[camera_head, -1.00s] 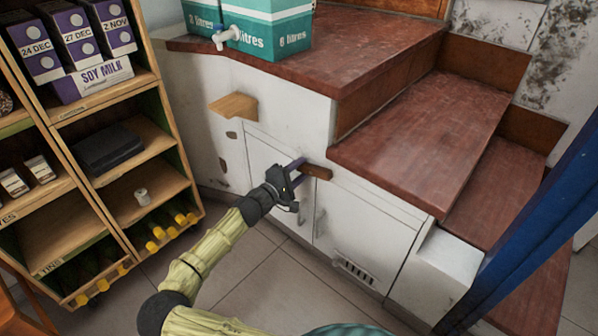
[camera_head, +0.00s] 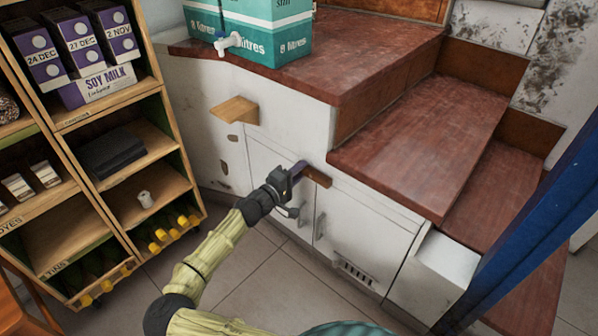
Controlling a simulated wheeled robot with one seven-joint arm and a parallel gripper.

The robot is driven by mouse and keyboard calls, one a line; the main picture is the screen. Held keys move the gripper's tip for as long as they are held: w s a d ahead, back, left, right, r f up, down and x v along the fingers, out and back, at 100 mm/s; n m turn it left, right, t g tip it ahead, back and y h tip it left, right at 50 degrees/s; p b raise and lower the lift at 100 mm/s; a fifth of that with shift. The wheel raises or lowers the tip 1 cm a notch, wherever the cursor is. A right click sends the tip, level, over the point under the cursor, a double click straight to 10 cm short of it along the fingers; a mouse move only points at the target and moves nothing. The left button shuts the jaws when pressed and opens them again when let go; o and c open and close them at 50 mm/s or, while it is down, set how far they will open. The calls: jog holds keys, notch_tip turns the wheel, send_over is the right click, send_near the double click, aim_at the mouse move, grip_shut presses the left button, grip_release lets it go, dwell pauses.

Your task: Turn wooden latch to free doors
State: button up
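The wooden latch (camera_head: 319,177) is a short brown bar on the white cupboard front under the red-brown steps. It slopes down to the right, across the top of the line between the two doors. The left door (camera_head: 275,180) and right door (camera_head: 360,235) are white, and both look closed. My gripper (camera_head: 298,171) is at the latch's left end and seems to touch it. Its fingers hide that end, and I cannot tell whether they are shut on it.
A small wooden ledge (camera_head: 235,111) juts out above the left door. A shelf unit (camera_head: 160,213) with bottles and cartons stands at left. Green water boxes (camera_head: 270,30) sit on the top step. A blue post (camera_head: 530,235) crosses the right. Floor before the doors is clear.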

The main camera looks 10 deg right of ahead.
jog(key=o, duration=0.4)
jog(key=p+v, duration=0.5)
jog(key=v, duration=1.2)
jog(key=shift+s+a+p, duration=0.15)
jog(key=shift+p, duration=0.2)
